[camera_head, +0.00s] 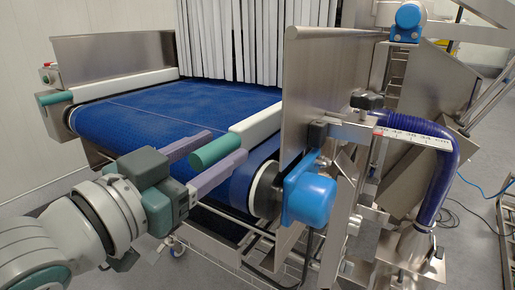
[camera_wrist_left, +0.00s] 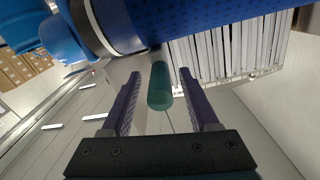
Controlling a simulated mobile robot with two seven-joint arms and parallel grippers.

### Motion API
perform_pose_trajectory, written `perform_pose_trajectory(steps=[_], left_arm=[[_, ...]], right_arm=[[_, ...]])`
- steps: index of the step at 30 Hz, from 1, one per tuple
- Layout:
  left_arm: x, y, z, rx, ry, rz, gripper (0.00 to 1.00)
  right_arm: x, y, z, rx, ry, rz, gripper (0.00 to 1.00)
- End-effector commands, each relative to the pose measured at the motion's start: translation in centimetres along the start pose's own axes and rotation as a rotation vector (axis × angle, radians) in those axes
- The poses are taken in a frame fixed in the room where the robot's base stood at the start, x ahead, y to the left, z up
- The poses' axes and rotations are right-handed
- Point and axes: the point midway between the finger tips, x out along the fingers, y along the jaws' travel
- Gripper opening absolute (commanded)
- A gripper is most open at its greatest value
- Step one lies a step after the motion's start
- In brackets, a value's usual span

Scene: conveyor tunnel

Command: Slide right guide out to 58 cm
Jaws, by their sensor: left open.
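The right guide (camera_head: 262,123) is a white rail with a green end cap (camera_head: 211,151), along the right side of the blue belt. My left gripper (camera_head: 226,144) is open, with one purple finger on each side of the green end. In the left wrist view the green end (camera_wrist_left: 160,88) lies between the two fingers of the left gripper (camera_wrist_left: 157,74), with a visible gap on each side. A white scale (camera_head: 415,138) with red marks sits on a bracket at the right; its numbers are too small to read. My right gripper is not in view.
The blue belt (camera_head: 170,105) is empty up to the white strip curtain (camera_head: 240,40). The left guide (camera_head: 120,84) lies along the far side. A steel side plate (camera_head: 315,85), blue motor (camera_head: 310,195), black knob (camera_head: 367,101) and blue hose (camera_head: 440,175) crowd the right.

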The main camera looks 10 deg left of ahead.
Motion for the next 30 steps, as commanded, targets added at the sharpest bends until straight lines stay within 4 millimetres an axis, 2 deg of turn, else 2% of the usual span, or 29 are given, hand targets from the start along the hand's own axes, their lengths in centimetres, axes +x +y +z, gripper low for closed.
perform_pose_trajectory(steps=[2, 17, 30], left_arm=[[-0.02, 0.01, 0.00, 0.000, 0.000, 0.000, 0.57], [-0.04, 0.00, 0.00, -0.001, 0.000, 0.000, 0.01], [-0.04, 0.01, 0.00, 0.000, 0.000, 0.000, 0.00]], right_arm=[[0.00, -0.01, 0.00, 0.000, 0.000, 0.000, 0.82], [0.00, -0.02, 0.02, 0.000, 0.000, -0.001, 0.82], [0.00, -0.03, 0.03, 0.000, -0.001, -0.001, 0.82]])
